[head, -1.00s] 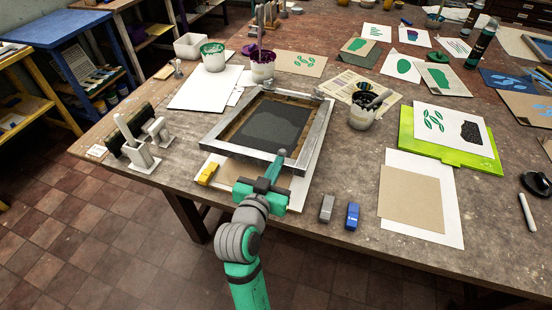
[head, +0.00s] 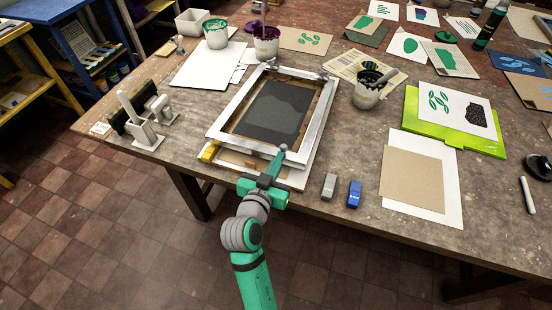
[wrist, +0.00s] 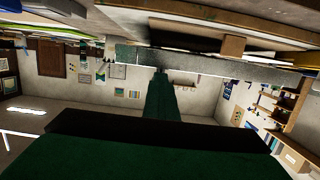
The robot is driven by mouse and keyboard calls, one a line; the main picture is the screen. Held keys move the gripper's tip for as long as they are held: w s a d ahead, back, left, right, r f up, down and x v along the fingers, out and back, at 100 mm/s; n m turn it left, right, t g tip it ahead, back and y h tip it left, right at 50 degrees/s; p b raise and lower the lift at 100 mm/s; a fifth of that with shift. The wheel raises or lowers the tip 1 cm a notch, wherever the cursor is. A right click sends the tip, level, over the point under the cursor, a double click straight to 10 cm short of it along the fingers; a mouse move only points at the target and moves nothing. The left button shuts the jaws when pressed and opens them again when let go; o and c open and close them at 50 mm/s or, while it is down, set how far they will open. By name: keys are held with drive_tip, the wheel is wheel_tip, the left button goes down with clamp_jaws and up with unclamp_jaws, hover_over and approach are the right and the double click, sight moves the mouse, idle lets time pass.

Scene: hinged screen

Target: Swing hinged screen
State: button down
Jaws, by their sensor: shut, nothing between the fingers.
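The hinged screen (head: 226,112) is a pale rectangular frame with dark mesh (head: 275,110), hinged at its back edge over a board (head: 240,173) on the table. Its front edge stands slightly above the board. My gripper (head: 282,152) is shut and empty at the middle-right of the screen's front bar, its tip overlapping the bar. In the wrist view the dark green finger (wrist: 160,95) reaches to the grey bar (wrist: 220,68); whether it touches is hard to tell. A yellow block (head: 208,153) shows at the front-left corner, partly hidden by the frame.
A grey block (head: 329,187) and a blue block (head: 354,194) stand right of the gripper. An ink pot (head: 367,93) is right of the screen. A white stand (head: 146,132) is at left. Brown card (head: 412,178) on paper lies at right. Bare table lies between.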

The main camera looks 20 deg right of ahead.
drive_tip(key=shift+w+d+f, duration=0.25)
drive_tip(key=shift+d+f, duration=0.05)
drive_tip(key=shift+f, duration=0.05)
drive_tip(key=shift+s+a+f, duration=0.1)
drive_tip(key=shift+f, duration=0.65)
drive_tip(key=c, duration=2.2)
unclamp_jaws()
drive_tip(key=shift+o, duration=0.8)
drive_tip(key=shift+s+a+f, duration=0.2)
drive_tip(key=shift+s+a, duration=0.05)
drive_tip(key=shift+s, duration=0.35)
drive_tip(key=v, duration=1)
drive_tip(key=shift+a+r, duration=0.25)
drive_tip(key=shift+r, duration=0.2)
